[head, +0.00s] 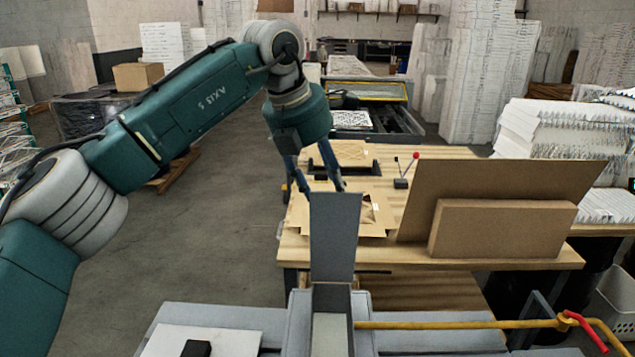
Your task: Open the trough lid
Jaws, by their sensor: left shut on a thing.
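The trough lid (334,238) is a long grey panel that stands nearly upright at the far end of a narrow grey trough (362,312) at the bottom middle. The trough's top is open and its pale inside shows. My left gripper (322,187) reaches down from above, at the lid's upper edge, and is shut on the lid. The lid's top hides part of the fingertips, so the exact contact is not clear. My right gripper is not in view.
A wooden table (460,252) behind the lid holds flat cardboard pieces, a large upright cardboard sheet (500,180) and a brown box (502,229). A yellow pipe (450,324) with a red handle (585,330) runs right of the trough. Open floor lies left.

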